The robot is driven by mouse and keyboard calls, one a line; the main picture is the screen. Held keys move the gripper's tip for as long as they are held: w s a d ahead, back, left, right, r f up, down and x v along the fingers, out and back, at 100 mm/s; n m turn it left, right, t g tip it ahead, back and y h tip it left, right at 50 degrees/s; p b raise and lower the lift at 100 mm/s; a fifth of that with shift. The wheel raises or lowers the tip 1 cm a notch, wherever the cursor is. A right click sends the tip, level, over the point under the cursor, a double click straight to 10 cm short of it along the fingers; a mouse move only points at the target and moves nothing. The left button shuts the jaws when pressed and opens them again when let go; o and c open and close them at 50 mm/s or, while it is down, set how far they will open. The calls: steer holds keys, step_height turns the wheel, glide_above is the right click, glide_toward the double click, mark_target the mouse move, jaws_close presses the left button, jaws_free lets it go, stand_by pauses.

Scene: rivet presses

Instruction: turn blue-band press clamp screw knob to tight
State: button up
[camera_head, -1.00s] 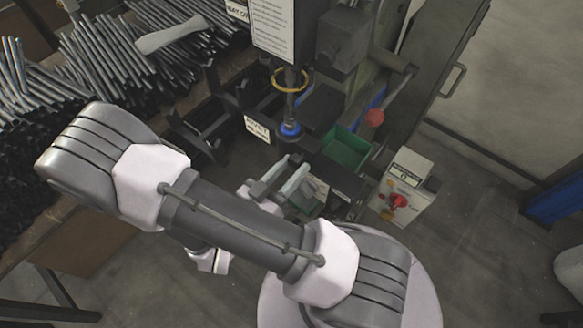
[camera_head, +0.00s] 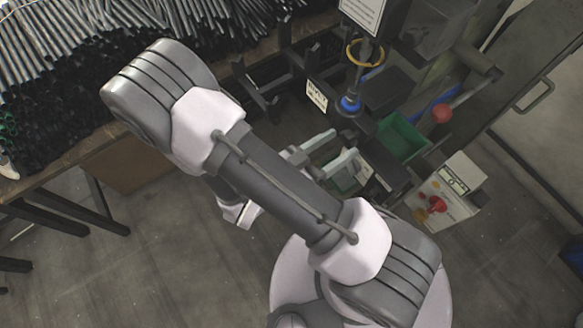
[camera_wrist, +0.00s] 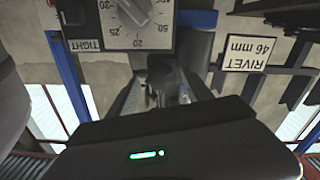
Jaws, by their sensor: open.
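The blue-band press (camera_head: 350,104) shows its blue ring in the head view, right of and above centre. My gripper (camera_head: 330,152) is open and empty, just in front of the press's lower part. In the wrist view my gripper (camera_wrist: 163,85) has its two fingers apart, pointing up the picture. I cannot tell for sure which part is the clamp screw knob. No contact is visible.
A green bin (camera_head: 402,137), a red-ball lever (camera_head: 442,113) and a control box with a red knob (camera_head: 437,204) stand right of my gripper. Dark rods (camera_head: 60,70) are heaped on the left bench.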

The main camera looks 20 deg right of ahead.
steer(key=p+v, duration=0.3)
steer(key=v, duration=1.3)
steer(key=shift+r, duration=0.1)
